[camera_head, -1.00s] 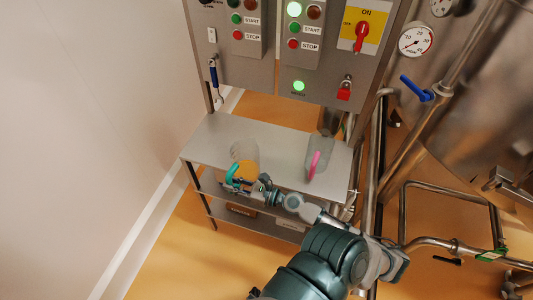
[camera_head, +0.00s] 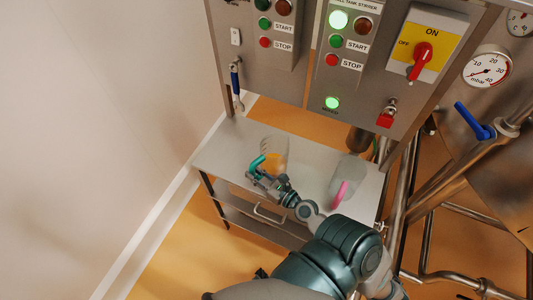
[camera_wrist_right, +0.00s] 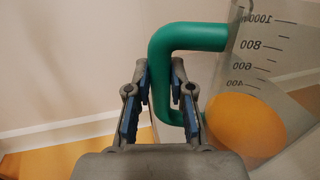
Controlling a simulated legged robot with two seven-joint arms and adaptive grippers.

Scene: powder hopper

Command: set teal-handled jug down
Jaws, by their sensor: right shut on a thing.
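The teal-handled jug (camera_head: 272,148) is clear, with orange contents low inside, and stands over the left part of the steel table top. I cannot tell from the head view whether its base touches the table. My right gripper (camera_head: 262,178) is at its teal handle. In the right wrist view the gripper (camera_wrist_right: 160,100) is shut on the green-teal handle (camera_wrist_right: 160,60), with a blue-padded finger on each side. There the jug (camera_wrist_right: 270,85) shows markings and orange contents to the right. My left gripper is not in view.
A clear jug with a pink handle (camera_head: 342,190) stands to the right on the table (camera_head: 225,145). A control panel (camera_head: 310,85) rises behind, with a red padlock (camera_head: 385,120). Pipes (camera_head: 405,190) run close on the right. A wall is on the left.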

